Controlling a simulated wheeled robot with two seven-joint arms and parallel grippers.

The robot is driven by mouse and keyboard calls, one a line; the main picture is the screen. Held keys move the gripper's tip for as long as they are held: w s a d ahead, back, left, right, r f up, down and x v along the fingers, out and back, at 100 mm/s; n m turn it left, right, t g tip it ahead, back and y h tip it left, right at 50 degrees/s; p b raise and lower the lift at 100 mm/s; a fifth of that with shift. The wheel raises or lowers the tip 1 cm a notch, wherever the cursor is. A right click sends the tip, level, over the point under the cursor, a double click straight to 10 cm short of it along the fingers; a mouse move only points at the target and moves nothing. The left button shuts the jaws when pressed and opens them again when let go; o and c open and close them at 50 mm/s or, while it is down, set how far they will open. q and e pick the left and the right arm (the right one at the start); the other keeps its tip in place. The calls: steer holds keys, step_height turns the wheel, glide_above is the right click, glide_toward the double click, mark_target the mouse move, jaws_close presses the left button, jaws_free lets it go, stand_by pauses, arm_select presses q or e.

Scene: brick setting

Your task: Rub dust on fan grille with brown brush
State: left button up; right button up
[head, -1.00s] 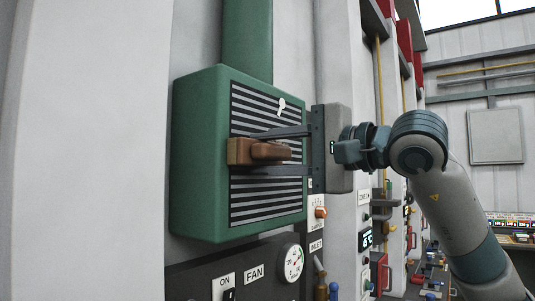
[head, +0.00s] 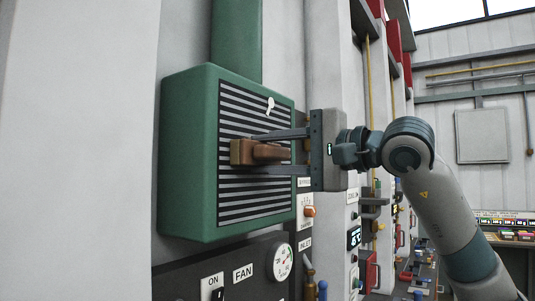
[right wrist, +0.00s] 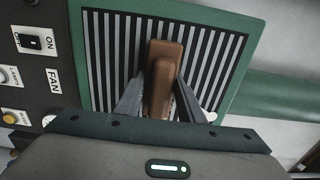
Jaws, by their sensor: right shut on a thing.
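The green fan box (head: 188,150) has a black and grey striped grille (head: 240,205) on its front. A small white patch, apparently dust, (head: 269,105) lies on the grille's upper part. My right gripper (head: 246,154) is shut on the brown brush (head: 268,152), which is held sideways at mid-height before the grille. The brush also shows in the right wrist view (right wrist: 163,72), between the two fingers, over the stripes. Whether its bristles touch the grille I cannot tell. A white patch (right wrist: 211,117) shows beside one finger there. My left gripper is out of view.
Below the box is a dark panel with an ON switch (head: 217,294), a FAN label (head: 243,273) and a round gauge (head: 281,262). A green duct (head: 236,45) rises above the box. More controls and an orange knob (head: 309,211) stand to the right.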

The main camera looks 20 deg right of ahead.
mark_target(290, 154)
steer(key=shift+w+d, duration=0.1)
steer(key=shift+w+d, duration=1.05)
steer(key=shift+d, duration=0.3)
steer(key=shift+d, duration=0.1)
steer(key=shift+w+d+p, duration=0.65)
steer(key=shift+w+d, duration=0.45)
steer(key=shift+d, duration=0.2)
steer(key=shift+d, duration=0.1)
steer(key=shift+w+d+p, duration=0.5)
steer(key=shift+w+d, duration=0.6)
steer(key=shift+d, duration=0.25)
steer(key=b+v, duration=0.1)
steer(key=v, duration=0.5)
steer(key=shift+b, duration=0.3)
